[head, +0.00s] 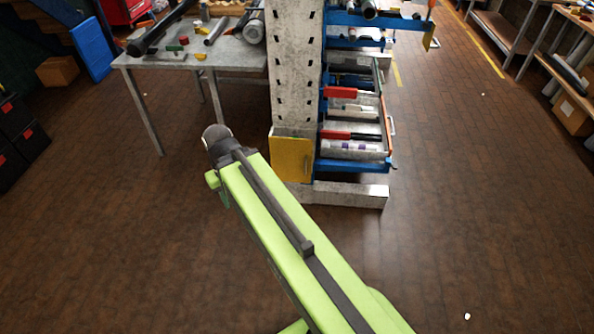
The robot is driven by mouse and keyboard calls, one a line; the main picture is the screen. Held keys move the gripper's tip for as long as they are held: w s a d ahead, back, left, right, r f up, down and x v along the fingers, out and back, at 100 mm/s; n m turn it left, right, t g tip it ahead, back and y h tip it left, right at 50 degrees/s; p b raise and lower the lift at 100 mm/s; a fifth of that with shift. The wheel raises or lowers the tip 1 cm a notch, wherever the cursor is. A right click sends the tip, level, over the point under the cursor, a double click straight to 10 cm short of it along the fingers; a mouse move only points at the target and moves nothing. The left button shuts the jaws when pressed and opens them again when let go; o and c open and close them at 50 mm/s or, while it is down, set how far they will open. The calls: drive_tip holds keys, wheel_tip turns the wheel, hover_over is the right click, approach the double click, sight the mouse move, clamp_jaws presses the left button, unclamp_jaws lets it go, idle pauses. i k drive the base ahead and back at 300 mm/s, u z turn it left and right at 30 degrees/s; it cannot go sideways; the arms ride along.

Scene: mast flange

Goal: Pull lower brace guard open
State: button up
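The yellow panel (290,159) low on the grey mast (296,70) looks like the lower brace guard. It appears flat against the mast's foot, with a small upright handle near its right edge. My green arm reaches up from the bottom of the head view. Its dark rounded end (217,138) is left of the yellow panel in the picture, with floor showing between them. My gripper's fingers cannot be made out there, so its opening and anything in it are hidden.
Blue-framed shelves (352,150) holding tools and boxes stand right of the panel. A pale foot beam (345,194) juts out low below them. A cluttered table (190,55) stands at the back left.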

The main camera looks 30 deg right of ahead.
sight(291, 158)
drive_tip(key=z, duration=0.05)
drive_tip(key=i, duration=1)
drive_tip(key=u, duration=0.1)
